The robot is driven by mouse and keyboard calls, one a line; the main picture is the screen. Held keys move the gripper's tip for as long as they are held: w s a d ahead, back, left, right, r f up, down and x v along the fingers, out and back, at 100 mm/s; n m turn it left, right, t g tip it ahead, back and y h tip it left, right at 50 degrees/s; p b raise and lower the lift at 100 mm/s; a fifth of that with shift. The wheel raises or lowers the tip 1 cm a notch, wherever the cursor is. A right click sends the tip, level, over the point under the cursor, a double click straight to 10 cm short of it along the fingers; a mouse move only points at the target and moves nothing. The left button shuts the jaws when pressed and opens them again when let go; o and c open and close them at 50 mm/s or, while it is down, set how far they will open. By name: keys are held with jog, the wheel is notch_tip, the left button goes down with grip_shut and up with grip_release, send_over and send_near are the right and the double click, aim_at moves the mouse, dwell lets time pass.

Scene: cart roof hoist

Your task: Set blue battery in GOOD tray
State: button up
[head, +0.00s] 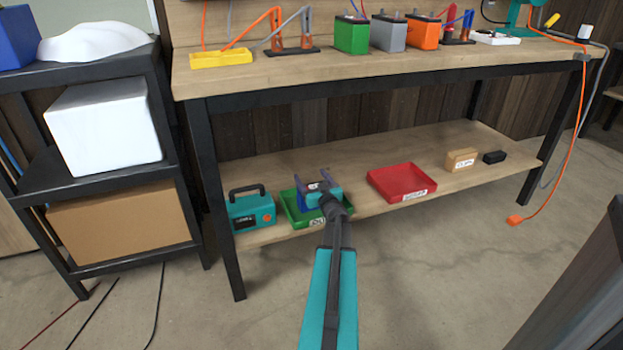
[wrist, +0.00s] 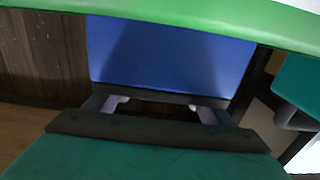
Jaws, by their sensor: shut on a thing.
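The blue battery (head: 304,202) is mostly hidden behind my gripper (head: 319,185), over the green tray (head: 288,208) on the low shelf. The green tray has a white label on its front, partly covered by my arm, so I cannot read it fully. In the wrist view the blue battery (wrist: 170,50) fills the space beyond my gripper (wrist: 165,104), which is shut on it. A green edge (wrist: 200,14) crosses the battery's far end there. I cannot tell whether the battery touches the tray floor.
A teal box with a handle (head: 252,212) stands close left of the green tray. A red tray (head: 402,182) lies to the right, then a tan box (head: 461,160) and a black block (head: 494,157). The bench top (head: 400,65) overhangs the shelf. A table leg (head: 218,200) stands at left.

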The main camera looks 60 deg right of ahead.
jog(key=o, duration=2.1)
jog(key=shift+c, duration=0.2)
jog(key=shift+r, duration=0.1)
jog(key=p+v, duration=0.1)
jog(key=v, duration=1.1)
